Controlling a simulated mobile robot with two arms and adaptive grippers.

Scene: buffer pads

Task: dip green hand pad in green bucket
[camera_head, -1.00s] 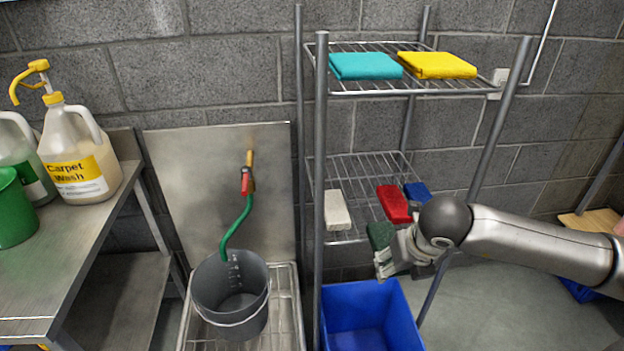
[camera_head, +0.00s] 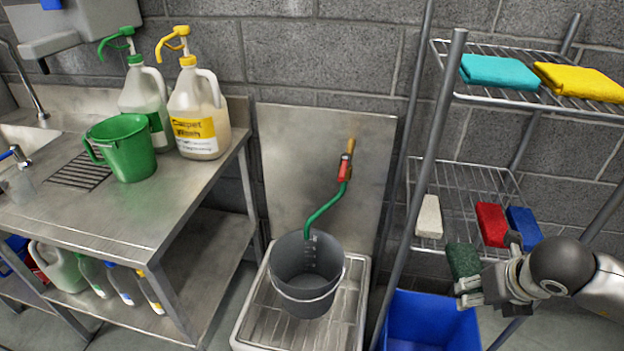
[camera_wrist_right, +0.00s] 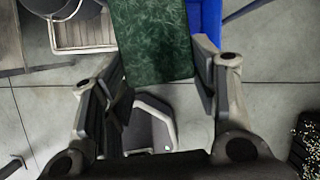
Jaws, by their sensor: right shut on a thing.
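The dark green hand pad (camera_head: 463,260) is held in my right gripper (camera_head: 470,284), in front of the shelf rack and above the blue bin. In the right wrist view the pad (camera_wrist_right: 153,40) sits between the two fingers of my right gripper (camera_wrist_right: 160,80). The green bucket (camera_head: 124,147) stands upright on the steel counter at the left, open side up; its contents are hidden. My left gripper is not in view.
The steel counter (camera_head: 130,215) also holds two pump jugs, one labelled Carpet Wash (camera_head: 198,112). A grey bucket (camera_head: 306,275) stands in a floor basin under a green hose. The rack (camera_head: 437,110) carries other pads and cloths. A blue bin (camera_head: 430,325) stands below.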

